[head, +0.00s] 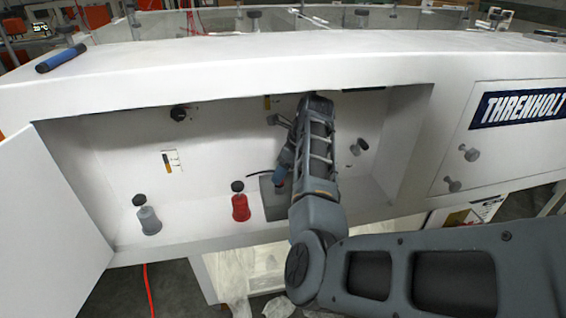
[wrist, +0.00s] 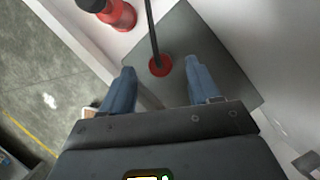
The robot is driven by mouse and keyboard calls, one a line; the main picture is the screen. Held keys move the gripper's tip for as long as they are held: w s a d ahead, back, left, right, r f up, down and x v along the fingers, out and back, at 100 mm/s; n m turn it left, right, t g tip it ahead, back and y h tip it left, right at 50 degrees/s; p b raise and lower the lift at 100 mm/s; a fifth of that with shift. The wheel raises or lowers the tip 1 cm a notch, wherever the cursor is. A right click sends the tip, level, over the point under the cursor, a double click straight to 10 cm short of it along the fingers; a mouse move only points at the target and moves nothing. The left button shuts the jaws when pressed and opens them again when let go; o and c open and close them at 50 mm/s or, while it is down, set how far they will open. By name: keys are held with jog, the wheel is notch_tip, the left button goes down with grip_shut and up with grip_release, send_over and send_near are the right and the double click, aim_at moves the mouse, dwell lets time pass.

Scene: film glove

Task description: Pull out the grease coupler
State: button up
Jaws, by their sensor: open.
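In the wrist view a small round red fitting (wrist: 160,66), which looks like the grease coupler, sits on a dark grey plate (wrist: 215,45). A thin dark hose or rod runs from it toward the top of the picture. My gripper (wrist: 161,70) is open, with its blue fingers on either side of the red fitting and a visible gap on both sides. In the head view my gripper (head: 279,181) is inside the open white recess, over the grey plate (head: 273,209). My arm and gripper hide the fitting there.
A red bottle (head: 240,208) with a black cap stands just left of the plate. A grey bottle (head: 149,220) stands further left. Knobs (head: 179,114) are on the recess's back wall. An open door (head: 50,205) hangs at the left, and a closed panel (head: 505,135) is at the right.

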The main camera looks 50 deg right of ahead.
jog(key=shift+x, duration=2.75)
jog(key=c, duration=1)
